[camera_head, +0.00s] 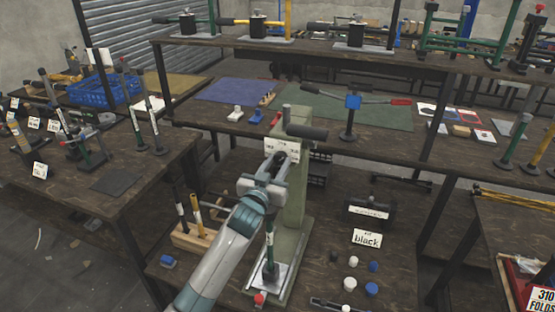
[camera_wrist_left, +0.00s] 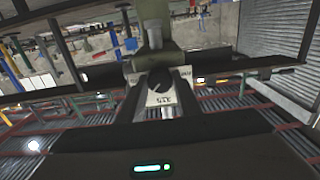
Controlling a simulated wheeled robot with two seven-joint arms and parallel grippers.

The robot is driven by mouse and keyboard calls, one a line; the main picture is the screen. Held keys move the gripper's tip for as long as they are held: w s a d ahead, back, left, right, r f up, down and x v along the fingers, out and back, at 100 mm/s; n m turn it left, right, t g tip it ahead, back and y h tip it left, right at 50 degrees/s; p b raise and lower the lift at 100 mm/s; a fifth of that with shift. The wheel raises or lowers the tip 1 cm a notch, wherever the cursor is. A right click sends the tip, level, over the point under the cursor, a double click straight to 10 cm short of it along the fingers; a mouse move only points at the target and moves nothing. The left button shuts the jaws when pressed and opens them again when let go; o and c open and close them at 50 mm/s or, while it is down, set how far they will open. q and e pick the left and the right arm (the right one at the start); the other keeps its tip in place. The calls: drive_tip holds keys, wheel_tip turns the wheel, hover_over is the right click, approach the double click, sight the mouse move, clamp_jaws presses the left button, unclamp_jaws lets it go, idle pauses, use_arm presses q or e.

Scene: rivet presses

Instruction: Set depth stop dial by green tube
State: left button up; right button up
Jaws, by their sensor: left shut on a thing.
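A pale green press (camera_head: 295,200) stands on the middle bench. A white dial plate (camera_head: 282,147) is on its upper front, with a black depth stop dial (camera_head: 280,157) on it. My left gripper (camera_head: 277,165) is at the dial, its fingers shut on it. In the left wrist view the dial (camera_wrist_left: 160,79) sits in front of the white plate (camera_wrist_left: 159,99), between the grey fingers. The plate's lettering appears upside down there and is too small to read.
A wooden rack (camera_head: 192,240) with upright rods is left of the press. A card reading "black" (camera_head: 367,239) and several white and blue caps (camera_head: 350,284) lie to the right. A red-handled lever (camera_head: 400,101) and its post stand behind. A card reading "310 FOLDS" (camera_head: 541,300) is lower right.

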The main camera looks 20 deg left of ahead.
use_arm(q)
drive_tip(key=shift+m, duration=0.8)
drive_tip(key=shift+p, duration=0.4)
drive_tip(key=shift+m, duration=0.5)
use_arm(e)
drive_tip(key=s, duration=0.2)
drive_tip(key=s+d, duration=0.1)
drive_tip(key=shift+r+g, duration=0.35)
drive_tip(key=shift+g, duration=0.05)
use_arm(q)
drive_tip(key=o, duration=1.1)
drive_tip(key=shift+s, duration=0.1)
